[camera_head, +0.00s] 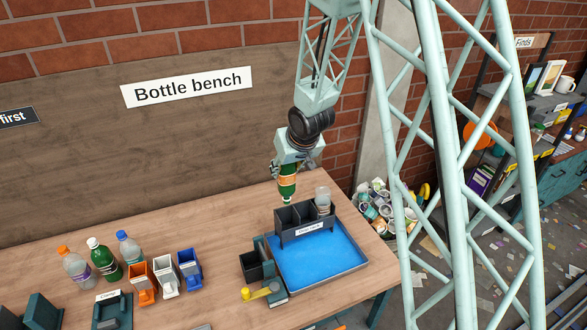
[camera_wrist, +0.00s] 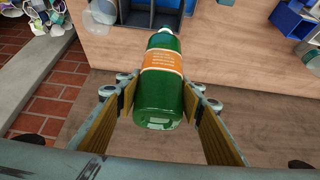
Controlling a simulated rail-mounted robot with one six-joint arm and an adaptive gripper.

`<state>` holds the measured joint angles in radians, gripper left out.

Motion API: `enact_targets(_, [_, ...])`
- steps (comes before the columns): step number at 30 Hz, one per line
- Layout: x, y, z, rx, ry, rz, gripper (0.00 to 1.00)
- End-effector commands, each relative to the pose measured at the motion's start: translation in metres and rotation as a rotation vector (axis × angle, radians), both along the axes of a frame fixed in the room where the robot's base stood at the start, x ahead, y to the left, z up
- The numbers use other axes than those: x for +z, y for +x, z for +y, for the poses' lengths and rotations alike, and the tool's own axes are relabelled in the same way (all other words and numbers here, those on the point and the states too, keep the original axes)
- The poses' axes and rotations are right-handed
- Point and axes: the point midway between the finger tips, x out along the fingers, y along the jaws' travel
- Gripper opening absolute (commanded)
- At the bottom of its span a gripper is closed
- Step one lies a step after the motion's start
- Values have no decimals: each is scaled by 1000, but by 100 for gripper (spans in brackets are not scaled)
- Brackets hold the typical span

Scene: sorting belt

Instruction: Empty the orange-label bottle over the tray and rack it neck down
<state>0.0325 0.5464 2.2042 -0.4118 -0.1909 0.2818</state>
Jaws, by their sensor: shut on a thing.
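The green bottle with the orange label (camera_head: 287,182) is in my gripper (camera_head: 288,169), neck down and close to upright. It hangs just above the left part of the dark rack (camera_head: 290,239), apart from it as far as I can tell. In the wrist view the bottle (camera_wrist: 160,97) sits between both finger pads of my gripper (camera_wrist: 160,103), base towards the camera and uncapped-looking pale neck away. The tray (camera_head: 366,264) has a blue floor and lies in front of the rack. Whether liquid is left in the bottle is unclear.
A clear bottle (camera_head: 322,196) stands in the rack's right slot. Three capped bottles (camera_head: 104,259) stand at the left, beside orange, white and blue small bins (camera_head: 166,277). A yellow-handled fixture (camera_head: 261,292) sits left of the tray. A litter-filled bin (camera_head: 380,212) stands beyond the bench's right edge.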

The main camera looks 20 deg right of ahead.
Motion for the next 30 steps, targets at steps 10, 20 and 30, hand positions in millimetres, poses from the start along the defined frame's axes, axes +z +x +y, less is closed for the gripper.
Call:
enact_targets(10, [0, 0, 0, 0, 0, 0, 27])
enact_targets(20, [0, 0, 0, 0, 0, 0, 27])
enact_targets(30, [-7, 0, 0, 0, 0, 0, 27])
